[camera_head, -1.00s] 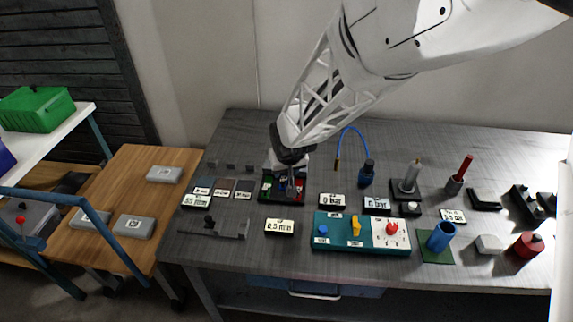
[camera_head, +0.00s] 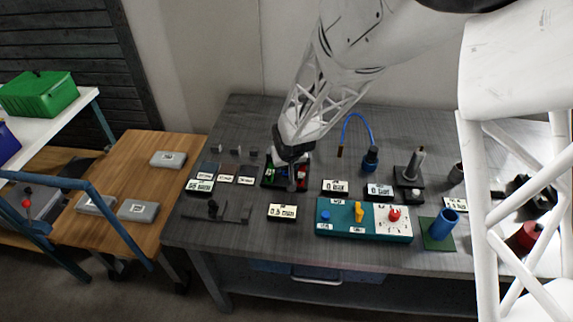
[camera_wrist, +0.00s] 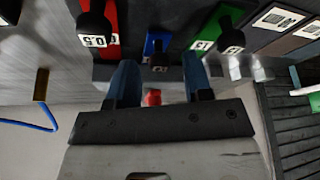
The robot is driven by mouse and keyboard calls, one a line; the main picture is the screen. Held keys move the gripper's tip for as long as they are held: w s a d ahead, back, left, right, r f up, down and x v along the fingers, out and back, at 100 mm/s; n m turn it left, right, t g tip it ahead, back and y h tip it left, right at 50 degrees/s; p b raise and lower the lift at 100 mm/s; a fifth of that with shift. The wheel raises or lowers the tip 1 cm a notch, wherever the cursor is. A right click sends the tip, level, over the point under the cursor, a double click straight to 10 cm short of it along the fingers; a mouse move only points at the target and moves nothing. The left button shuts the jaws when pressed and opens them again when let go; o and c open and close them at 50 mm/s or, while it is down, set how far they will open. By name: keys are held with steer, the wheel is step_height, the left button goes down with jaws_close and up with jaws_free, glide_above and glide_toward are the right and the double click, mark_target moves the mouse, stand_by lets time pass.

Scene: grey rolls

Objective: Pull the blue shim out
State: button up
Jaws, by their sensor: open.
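The blue shim (camera_wrist: 151,44) shows in the wrist view as a short blue strip with a black knob (camera_wrist: 160,62) at its near end. It lies between a red shim (camera_wrist: 113,38) with a 0.5 label and a green shim (camera_wrist: 208,32). My gripper (camera_wrist: 161,70) is open, its two fingers apart on either side of the blue shim's knob. I cannot tell whether they touch it. In the head view my gripper (camera_head: 294,184) is down over the dark shim holder (camera_head: 268,183), and hides most of it, including the blue shim.
A teal panel (camera_head: 345,233) with blue, yellow and red knobs stands front right of the holder. A label block (camera_head: 282,212) lies in front. A blue hose (camera_head: 358,117) arches behind. Grey, brown and dark plates (camera_head: 227,170) lie left of the holder.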

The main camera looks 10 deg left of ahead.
steer(key=shift+w+f, duration=0.1)
steer(key=shift+f, duration=0.1)
steer(key=shift+c, duration=0.3)
jaws_close()
steer(key=shift+s, duration=2.25)
steer(key=shift+o, duration=0.3)
jaws_free()
steer(key=shift+r, duration=0.15)
